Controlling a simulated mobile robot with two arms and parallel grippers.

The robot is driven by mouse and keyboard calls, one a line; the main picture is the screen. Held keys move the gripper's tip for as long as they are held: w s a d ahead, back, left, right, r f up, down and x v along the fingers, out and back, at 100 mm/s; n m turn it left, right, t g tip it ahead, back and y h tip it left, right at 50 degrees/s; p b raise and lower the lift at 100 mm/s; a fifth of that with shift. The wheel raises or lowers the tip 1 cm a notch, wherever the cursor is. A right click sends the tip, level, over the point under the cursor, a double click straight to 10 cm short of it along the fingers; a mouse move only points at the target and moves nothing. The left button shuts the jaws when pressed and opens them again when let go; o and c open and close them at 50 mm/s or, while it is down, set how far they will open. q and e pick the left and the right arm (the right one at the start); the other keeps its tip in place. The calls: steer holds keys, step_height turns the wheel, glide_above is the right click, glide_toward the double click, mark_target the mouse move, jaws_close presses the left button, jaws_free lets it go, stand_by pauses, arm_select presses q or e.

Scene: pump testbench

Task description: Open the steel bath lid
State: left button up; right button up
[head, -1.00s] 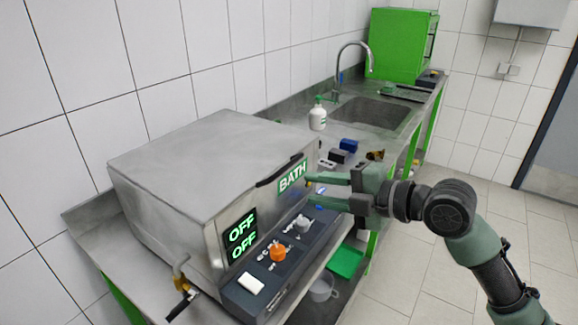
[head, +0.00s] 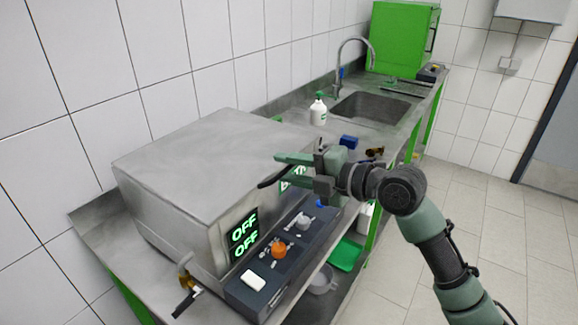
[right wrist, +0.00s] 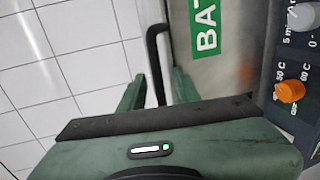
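The steel bath (head: 205,225) is a box on the bench, and its flat steel lid (head: 205,160) lies shut on top. The black lid handle (head: 272,181) is at the front edge of the lid, partly hidden by my right gripper (head: 284,170). My right gripper is open at the handle, its green fingers apart. In the right wrist view the black handle (right wrist: 153,58) runs into the gap between the two fingers (right wrist: 158,92). I cannot tell whether either finger touches it. My left gripper is not in view.
The control panel (head: 285,255) with an orange knob (head: 279,250) is below the lid's front, near displays (head: 244,235) reading OFF. A tap (head: 187,288) is at the near corner. A soap bottle (head: 319,109) and sink (head: 372,108) stand beyond. Wall tiles (head: 60,80) are behind.

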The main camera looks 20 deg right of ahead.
jaws_close()
steer(key=shift+f, duration=0.15)
stand_by(1.1)
